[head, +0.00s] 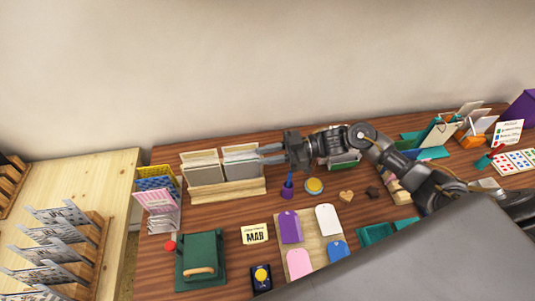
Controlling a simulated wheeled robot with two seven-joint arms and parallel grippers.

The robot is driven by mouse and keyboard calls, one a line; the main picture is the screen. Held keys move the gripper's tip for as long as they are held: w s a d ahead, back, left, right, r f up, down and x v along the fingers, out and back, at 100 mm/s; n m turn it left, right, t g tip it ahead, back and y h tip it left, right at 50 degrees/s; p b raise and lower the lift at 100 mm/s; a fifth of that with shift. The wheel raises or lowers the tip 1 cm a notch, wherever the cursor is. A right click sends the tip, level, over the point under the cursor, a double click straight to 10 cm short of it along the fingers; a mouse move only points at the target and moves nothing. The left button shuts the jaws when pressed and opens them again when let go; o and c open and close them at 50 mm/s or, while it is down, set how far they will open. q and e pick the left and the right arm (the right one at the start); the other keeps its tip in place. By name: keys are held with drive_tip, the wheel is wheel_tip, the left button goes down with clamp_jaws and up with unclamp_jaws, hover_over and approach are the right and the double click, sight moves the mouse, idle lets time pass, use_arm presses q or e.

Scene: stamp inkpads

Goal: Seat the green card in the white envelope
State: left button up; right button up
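My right gripper (263,155) reaches in from the right. Its two fingers point left, parted, with nothing visible between them, and their tips are at the right end of a wooden rack (232,191). The rack holds upright pale grey-white cards or envelopes in two groups, the left one (205,174) and the right one (241,168). I cannot tell which is the white envelope, or whether the fingertips touch it. A green-edged stack (345,164) lies partly hidden under my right arm; I cannot tell if it is the green card. My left gripper is out of view.
A purple cup (287,191) and a yellow round pad (314,186) stand near the gripper. The wall is behind.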

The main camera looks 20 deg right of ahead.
drive_tip(key=f+b+v, duration=0.1)
drive_tip(key=b+v, duration=0.1)
drive_tip(key=v, duration=0.9)
drive_tip(key=shift+r+b, duration=0.4)
drive_tip(key=shift+a, duration=0.1)
